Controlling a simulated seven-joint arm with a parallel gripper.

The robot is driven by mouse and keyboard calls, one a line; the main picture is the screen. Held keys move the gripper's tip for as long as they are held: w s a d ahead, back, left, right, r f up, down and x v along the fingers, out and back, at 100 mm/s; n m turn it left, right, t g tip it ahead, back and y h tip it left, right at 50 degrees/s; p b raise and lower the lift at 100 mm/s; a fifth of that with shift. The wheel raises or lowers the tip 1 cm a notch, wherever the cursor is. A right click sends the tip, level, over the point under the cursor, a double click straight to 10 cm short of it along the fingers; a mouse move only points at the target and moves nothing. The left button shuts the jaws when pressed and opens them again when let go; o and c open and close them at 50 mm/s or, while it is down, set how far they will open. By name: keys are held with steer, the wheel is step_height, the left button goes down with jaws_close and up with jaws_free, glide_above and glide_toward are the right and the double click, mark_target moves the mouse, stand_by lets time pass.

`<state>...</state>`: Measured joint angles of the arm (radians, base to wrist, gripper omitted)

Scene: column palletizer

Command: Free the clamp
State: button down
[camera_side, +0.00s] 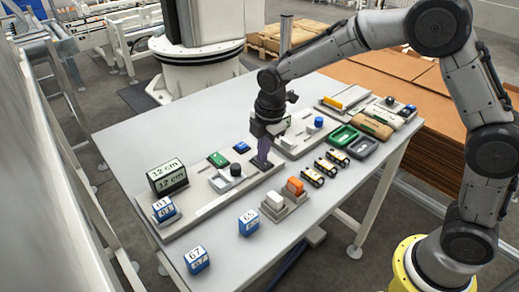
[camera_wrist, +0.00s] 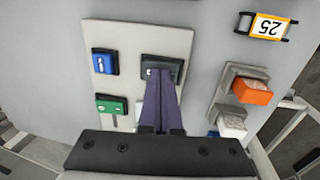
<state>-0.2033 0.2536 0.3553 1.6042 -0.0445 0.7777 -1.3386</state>
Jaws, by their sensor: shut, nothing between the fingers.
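My gripper (camera_side: 262,160) is shut and empty, with its dark purple fingers pointing down at a dark grey block on the long grey base board (camera_side: 205,210). In the wrist view the fingertips (camera_wrist: 161,75) overlap the dark block (camera_wrist: 176,64), which bears a small light mark; I cannot tell whether they touch it. Beside it are a blue block (camera_side: 241,147), a green block (camera_side: 218,159) and a pale block with a black knob (camera_side: 236,170). The blue block (camera_wrist: 104,62) and green block (camera_wrist: 112,107) also show in the wrist view. No part is labelled as the clamp.
A "12 cm" display (camera_side: 167,175) stands at the board's left end, near several blue numbered cubes (camera_side: 197,260). An orange block (camera_side: 295,186) and a white block (camera_side: 275,201) sit on grey holders. Green (camera_side: 343,136) and dark trays (camera_side: 362,147) lie right. The front table is partly clear.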

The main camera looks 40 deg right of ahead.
mark_target(266, 164)
steer(key=shift+s+r, duration=0.1)
stand_by(0.3)
step_height(266, 164, up, 14)
steer(key=s, duration=0.2)
steer(key=shift+f, duration=0.2)
steer(key=shift+s, duration=0.1)
steer(key=shift+w+r, duration=0.2)
steer(key=shift+w, duration=0.5)
steer(key=f, duration=0.4)
steer(key=w+f, duration=0.1)
steer(key=f, duration=0.4)
steer(key=w+f, duration=0.1)
steer(key=f, duration=0.4)
steer(key=shift+w, duration=0.1)
steer(key=shift+d, duration=0.1)
